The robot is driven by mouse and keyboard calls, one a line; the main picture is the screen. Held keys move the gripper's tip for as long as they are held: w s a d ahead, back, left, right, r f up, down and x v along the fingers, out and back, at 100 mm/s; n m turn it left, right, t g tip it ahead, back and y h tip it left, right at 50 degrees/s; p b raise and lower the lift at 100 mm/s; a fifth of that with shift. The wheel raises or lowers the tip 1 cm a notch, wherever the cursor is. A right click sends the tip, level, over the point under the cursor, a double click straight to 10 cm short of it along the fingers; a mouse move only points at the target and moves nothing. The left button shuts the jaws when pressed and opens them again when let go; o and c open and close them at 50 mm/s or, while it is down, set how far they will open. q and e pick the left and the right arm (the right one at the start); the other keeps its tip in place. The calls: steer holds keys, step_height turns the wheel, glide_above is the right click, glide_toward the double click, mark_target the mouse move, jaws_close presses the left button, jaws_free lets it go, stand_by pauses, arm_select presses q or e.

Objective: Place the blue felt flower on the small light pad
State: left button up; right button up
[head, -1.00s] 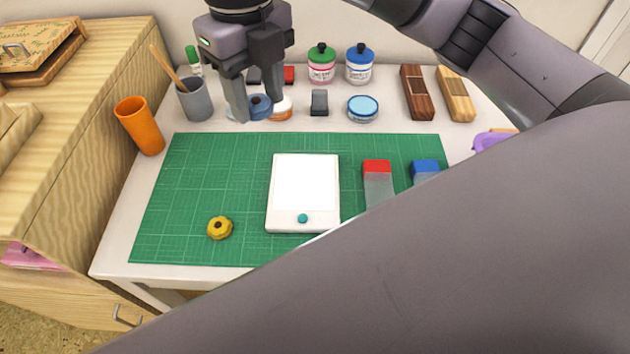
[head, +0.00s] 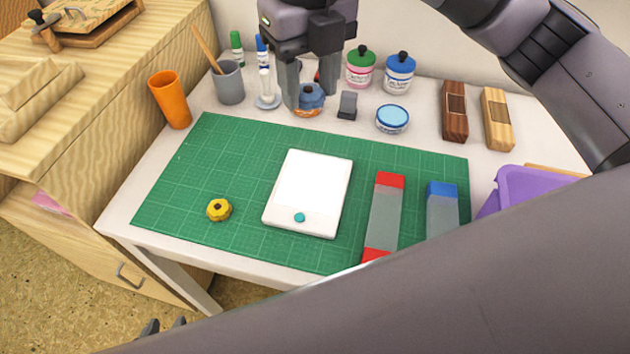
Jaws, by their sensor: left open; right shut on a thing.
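The blue felt flower (head: 312,97) is round with a dark centre. It sits between the fingers of my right gripper (head: 311,96), which is shut on it at the back of the table. An orange round thing (head: 306,113) shows just below the flower; I cannot tell whether they touch. The small light pad (head: 312,190) is a white slab with a teal button, lying flat on the green mat with its top clear. My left gripper (head: 164,326) shows only as dark fingertips at the bottom edge, open and empty, below the table's front edge.
A yellow flower (head: 219,210) lies on the green cutting mat (head: 210,160) left of the pad. Red-ended (head: 384,220) and blue-ended (head: 442,205) blocks lie right of it. Jars, a light blue tin (head: 392,119), a grey cup (head: 229,84) and an orange cup (head: 170,100) stand behind.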

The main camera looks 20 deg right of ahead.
mark_target(311, 189)
step_height(311, 189, down, 20)
steer(key=shift+r+b, duration=0.2)
steer(key=shift+b, duration=0.5)
steer(key=shift+f, duration=0.25)
steer(key=o, duration=1)
steer(key=shift+r, duration=0.1)
steer(key=shift+r, duration=0.1)
step_height(311, 189, up, 12)
steer(key=shift+s, duration=0.1)
